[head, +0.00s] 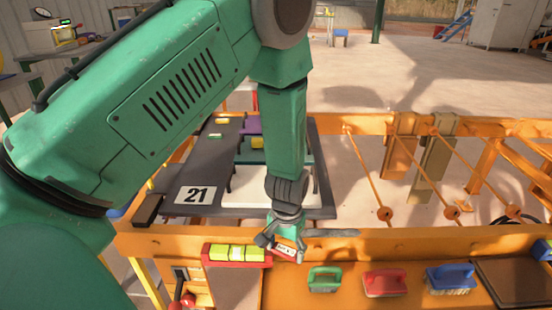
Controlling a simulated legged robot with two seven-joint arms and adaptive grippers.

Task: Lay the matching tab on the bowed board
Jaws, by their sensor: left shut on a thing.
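My left gripper (284,250) reaches down over the front orange rail and is shut on a small red-and-white piece, perhaps a tab (287,251). The fingers cover part of it, and its marking is too small to read. I cannot tell which of these is the bowed board. My right gripper is not in view.
A red holder with yellow-green blocks (237,254) sits left of the gripper. Orange rods with round beads (384,213) cross the frame at right.

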